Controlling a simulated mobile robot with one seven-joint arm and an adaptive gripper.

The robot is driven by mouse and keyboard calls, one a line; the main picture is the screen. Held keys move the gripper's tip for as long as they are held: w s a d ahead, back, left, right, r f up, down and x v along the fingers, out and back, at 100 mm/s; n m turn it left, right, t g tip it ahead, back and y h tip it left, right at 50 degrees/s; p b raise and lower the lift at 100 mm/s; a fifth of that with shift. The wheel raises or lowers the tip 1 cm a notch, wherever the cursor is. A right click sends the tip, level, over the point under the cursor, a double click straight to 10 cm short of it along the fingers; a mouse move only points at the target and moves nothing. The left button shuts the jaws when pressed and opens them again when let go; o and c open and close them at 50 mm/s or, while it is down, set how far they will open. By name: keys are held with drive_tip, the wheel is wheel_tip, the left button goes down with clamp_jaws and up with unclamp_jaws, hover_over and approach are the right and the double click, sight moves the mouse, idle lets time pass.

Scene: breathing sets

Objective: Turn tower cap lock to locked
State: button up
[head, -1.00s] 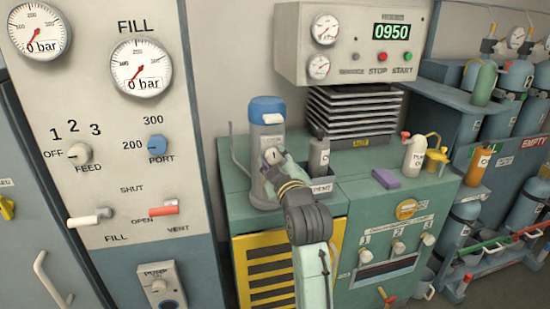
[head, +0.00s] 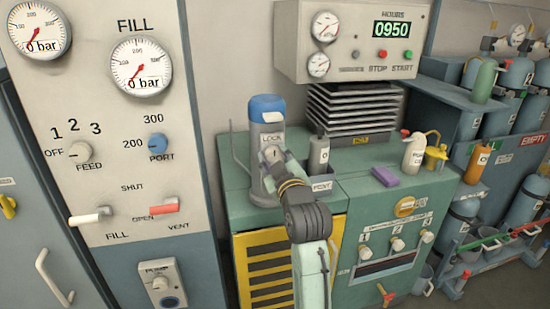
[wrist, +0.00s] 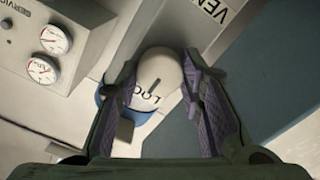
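The tower (head: 258,185) is a grey upright cylinder with a blue cap (head: 266,104), standing on the green cabinet. In the wrist view my gripper (wrist: 158,65) is open, with one purple-padded finger on each side of a cream round knob (wrist: 160,68). The knob has a short dark mark, and the letters "LOC" show beside it. The fingertips are close to the knob; I cannot tell whether they touch it. Part of the blue cap (wrist: 126,114) shows behind the left finger.
A grey bottle (head: 319,156) stands just right of my gripper. A purple block (head: 384,176) and a white pump bottle (head: 414,153) are farther right on the cabinet top. The fill panel (head: 110,205) is on the left.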

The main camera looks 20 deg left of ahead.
drive_tip(key=o, duration=0.4)
drive_tip(key=shift+s+d, duration=0.1)
drive_tip(key=v, duration=0.7)
drive_tip(key=shift+s+d, duration=0.1)
